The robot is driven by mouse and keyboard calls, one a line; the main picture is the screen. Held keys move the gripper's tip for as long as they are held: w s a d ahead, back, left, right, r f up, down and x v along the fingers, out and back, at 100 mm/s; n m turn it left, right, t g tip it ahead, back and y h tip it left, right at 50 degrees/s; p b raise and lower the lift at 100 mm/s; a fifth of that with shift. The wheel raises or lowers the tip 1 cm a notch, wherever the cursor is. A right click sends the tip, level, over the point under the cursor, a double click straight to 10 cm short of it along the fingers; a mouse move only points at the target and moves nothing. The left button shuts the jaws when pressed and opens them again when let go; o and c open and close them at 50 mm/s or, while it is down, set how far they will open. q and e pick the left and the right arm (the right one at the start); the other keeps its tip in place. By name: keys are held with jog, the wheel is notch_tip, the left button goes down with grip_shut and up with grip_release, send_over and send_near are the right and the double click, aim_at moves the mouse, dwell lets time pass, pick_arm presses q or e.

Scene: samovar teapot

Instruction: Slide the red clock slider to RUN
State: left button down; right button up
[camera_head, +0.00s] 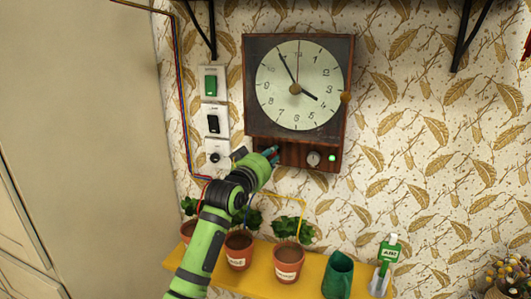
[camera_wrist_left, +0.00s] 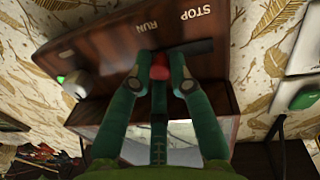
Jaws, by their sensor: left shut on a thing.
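The wall clock (camera_head: 299,85) has a wooden case with a lower control panel (camera_head: 300,154). In the left wrist view, the red slider (camera_wrist_left: 159,65) is on this dark wooden panel, between the fingertips of my left gripper (camera_wrist_left: 160,82). White STOP (camera_wrist_left: 195,13) and RUN (camera_wrist_left: 147,25) labels are above it. The slider is close to RUN, and a bare dark slot (camera_wrist_left: 192,47) runs from it towards the STOP side. In the head view, my left gripper (camera_head: 270,154) is at the panel's left part and hides the slider. My right gripper is not shown.
A silver knob (camera_head: 313,158) and a lit green lamp (camera_head: 332,157) are on the panel's right. Wall switches (camera_head: 211,86) are left of the clock.

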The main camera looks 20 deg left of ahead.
pick_arm(q)
jog(key=shift+d, duration=0.25)
jog(key=c, duration=1.3)
grip_release()
jog(key=shift+a, duration=0.1)
jog(key=shift+o, duration=0.8)
jog(key=shift+d, duration=0.3)
jog(key=shift+s+a, duration=0.1)
jog(key=shift+a, duration=0.1)
jog(key=shift+s+a, duration=0.15)
jog(key=shift+s, duration=0.1)
jog(key=s+a, duration=0.1)
jog(key=s, duration=1)
jog(key=shift+a, duration=0.15)
jog(key=shift+s, duration=0.1)
